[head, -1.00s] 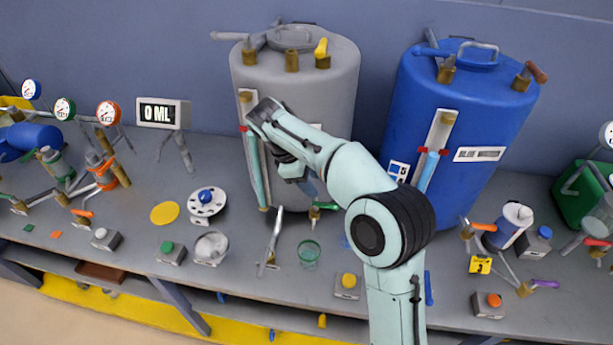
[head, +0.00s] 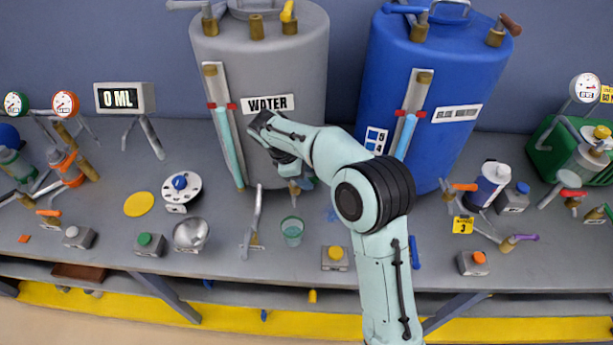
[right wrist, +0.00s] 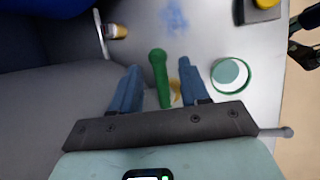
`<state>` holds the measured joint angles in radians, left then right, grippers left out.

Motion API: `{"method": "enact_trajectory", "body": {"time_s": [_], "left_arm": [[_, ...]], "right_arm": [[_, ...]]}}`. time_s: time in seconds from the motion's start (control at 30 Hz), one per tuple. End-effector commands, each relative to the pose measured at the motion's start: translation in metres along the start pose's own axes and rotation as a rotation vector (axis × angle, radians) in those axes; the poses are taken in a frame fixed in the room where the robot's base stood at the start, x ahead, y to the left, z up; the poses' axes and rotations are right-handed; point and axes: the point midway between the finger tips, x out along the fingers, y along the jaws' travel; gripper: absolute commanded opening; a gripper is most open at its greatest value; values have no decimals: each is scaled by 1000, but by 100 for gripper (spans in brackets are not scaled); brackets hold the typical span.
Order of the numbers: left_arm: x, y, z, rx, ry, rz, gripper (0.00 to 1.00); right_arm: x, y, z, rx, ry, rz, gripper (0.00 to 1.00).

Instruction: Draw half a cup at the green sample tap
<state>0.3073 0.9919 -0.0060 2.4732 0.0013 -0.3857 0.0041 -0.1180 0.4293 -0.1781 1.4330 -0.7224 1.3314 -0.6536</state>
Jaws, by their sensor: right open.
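The grey tank labelled WATER (head: 209,60) stands at the back of the bench. My right gripper (head: 299,183) is low at its front right, partly hidden by my arm. In the right wrist view the green tap handle (right wrist: 160,80) stands between my two blue fingers (right wrist: 160,66), which are open with a gap on each side. A bit of brass shows beside the handle. The handle is hidden in the head view. A clear cup with a green rim (head: 292,232) stands on the bench in front, and a pale teal round area shows inside it in the right wrist view (right wrist: 230,72).
A blue tank (head: 440,75) stands to the right. A display (head: 125,98) at left reads 0 ML. A grey lever stand (head: 254,225) is left of the cup and a yellow-button box (head: 335,257) to its right. A metal bowl (head: 190,234) is further left.

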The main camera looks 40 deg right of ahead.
Motion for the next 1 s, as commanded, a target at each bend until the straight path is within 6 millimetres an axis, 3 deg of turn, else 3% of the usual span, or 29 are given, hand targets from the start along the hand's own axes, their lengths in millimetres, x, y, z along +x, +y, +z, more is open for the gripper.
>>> {"method": "enact_trajectory", "body": {"time_s": [0.37,0.53,0.67,1.0], "left_arm": [[1,0,0,0,0,0,43],[1,0,0,0,0,0,43],[0,0,0,0,0,0,43],[-25,16,-21,10,28,10,43]], "right_arm": [[7,0,0,0,1,1,45],[6,0,0,0,1,1,0],[6,0,0,2,1,0,0],[2,-5,-1,195,-41,-82,0]]}}
